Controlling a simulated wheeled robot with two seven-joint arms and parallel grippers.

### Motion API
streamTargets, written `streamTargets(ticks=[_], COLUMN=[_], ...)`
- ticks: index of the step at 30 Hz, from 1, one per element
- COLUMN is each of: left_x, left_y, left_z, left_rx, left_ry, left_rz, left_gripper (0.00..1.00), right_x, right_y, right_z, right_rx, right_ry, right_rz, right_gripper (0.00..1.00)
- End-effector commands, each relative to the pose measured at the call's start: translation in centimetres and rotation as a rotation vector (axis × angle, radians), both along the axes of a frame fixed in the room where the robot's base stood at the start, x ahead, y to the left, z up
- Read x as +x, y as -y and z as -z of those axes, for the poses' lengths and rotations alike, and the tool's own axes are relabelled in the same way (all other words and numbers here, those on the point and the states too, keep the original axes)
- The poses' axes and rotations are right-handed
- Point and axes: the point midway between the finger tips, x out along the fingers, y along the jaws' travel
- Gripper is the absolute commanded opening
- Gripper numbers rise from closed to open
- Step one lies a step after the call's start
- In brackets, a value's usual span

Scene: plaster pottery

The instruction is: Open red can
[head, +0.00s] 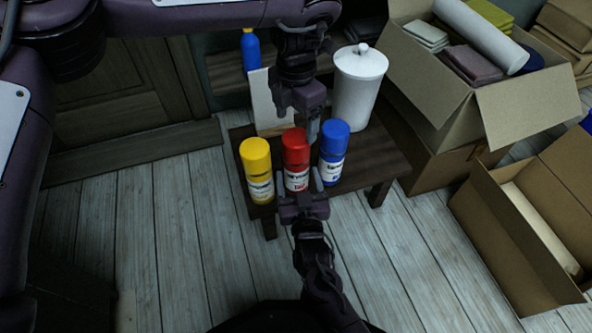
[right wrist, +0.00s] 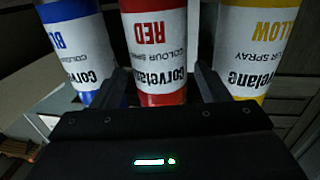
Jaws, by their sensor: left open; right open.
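The red can (head: 296,148) stands upright on a small dark wooden table (head: 372,163), between a yellow can (head: 256,160) and a blue can (head: 334,140). My right gripper (head: 300,182) is open low in front of the red can, with one finger on each side of its lower part. In the right wrist view the red can (right wrist: 155,50) appears upside down between the fingers, with the blue can (right wrist: 75,45) left and the yellow can (right wrist: 258,45) right. My left gripper (head: 298,120) is open, just above and behind the red can's cap, apparently empty.
A white lidded jar (head: 358,90) and a pale board (head: 266,100) stand at the table's back. A blue bottle (head: 250,48) is behind. Cardboard boxes, one filled (head: 440,95) and one open (head: 510,225), are on the right. The plank floor in front is clear.

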Motion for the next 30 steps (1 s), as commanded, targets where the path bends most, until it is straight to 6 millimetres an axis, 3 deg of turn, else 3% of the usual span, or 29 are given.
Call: streamTargets(ticks=[7,19,30], left_x=[0.0,0.0,0.0], left_y=[0.0,0.1,0.1], left_z=[0.0,0.1,0.1], left_rx=[-0.001,-0.003,-0.003], left_ry=[0.0,0.0,0.0], left_rz=[-0.001,-0.001,-0.001], left_gripper=[0.76,0.76,0.76], right_x=[3.3,4.1,4.1], right_y=[-0.5,-0.6,-0.6], right_z=[0.0,0.1,0.1], right_rx=[0.0,0.0,0.0], right_ry=[0.001,-0.002,-0.002], right_rz=[0.001,0.0,0.0], right_gripper=[0.68,0.68,0.21])
